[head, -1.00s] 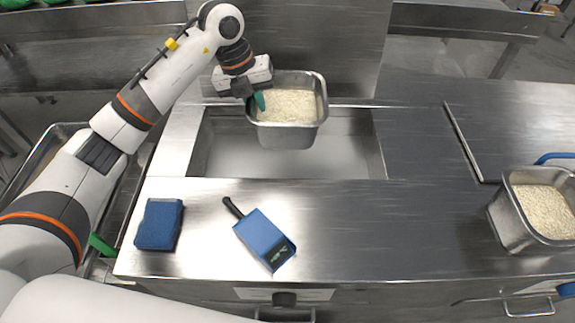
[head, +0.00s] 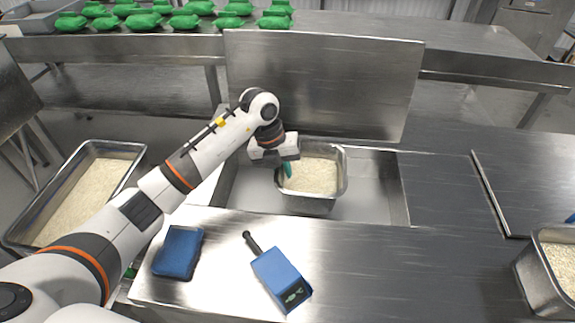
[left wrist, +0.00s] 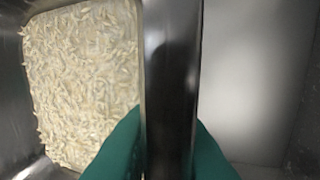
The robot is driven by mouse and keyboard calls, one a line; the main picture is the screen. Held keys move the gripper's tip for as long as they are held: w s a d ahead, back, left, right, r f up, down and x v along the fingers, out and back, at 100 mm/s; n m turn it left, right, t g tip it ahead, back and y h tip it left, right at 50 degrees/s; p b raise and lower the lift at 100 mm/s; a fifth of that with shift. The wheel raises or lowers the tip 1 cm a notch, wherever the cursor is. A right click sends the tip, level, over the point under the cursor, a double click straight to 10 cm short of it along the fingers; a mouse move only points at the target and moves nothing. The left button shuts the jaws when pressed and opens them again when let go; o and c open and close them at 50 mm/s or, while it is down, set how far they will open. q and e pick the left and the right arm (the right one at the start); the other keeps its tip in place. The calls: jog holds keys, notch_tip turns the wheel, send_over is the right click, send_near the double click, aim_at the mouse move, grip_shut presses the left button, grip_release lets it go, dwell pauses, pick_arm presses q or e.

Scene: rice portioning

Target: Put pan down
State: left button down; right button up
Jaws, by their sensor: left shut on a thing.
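A metal pan of rice (head: 314,205) is at the recessed metal well (head: 375,190) in the counter, in the head view. My left gripper (head: 284,172) is shut on the pan's left rim. In the left wrist view its green fingertips (left wrist: 160,155) clasp the dark rim of the pan (left wrist: 172,70), with rice on the left side and the well floor on the right. I cannot tell whether the pan touches the well's floor. My right gripper is not in view.
A blue sponge (head: 178,252) and a blue device with a black handle (head: 281,278) lie on the front counter. Another rice pan (head: 535,275) is at the right edge. A large rice tray (head: 130,150) is at left. Green packages (head: 143,21) line the back.

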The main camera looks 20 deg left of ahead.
aim_at(285, 185)
pick_arm(q)
jog(key=shift+f, duration=2.1)
jog(key=shift+f, duration=0.1)
jog(key=c, duration=1.4)
grip_release()
jog(key=shift+s+f, duration=0.1)
jog(key=shift+c, duration=0.2)
jog(key=b+v, duration=0.1)
jog(key=v, duration=1.1)
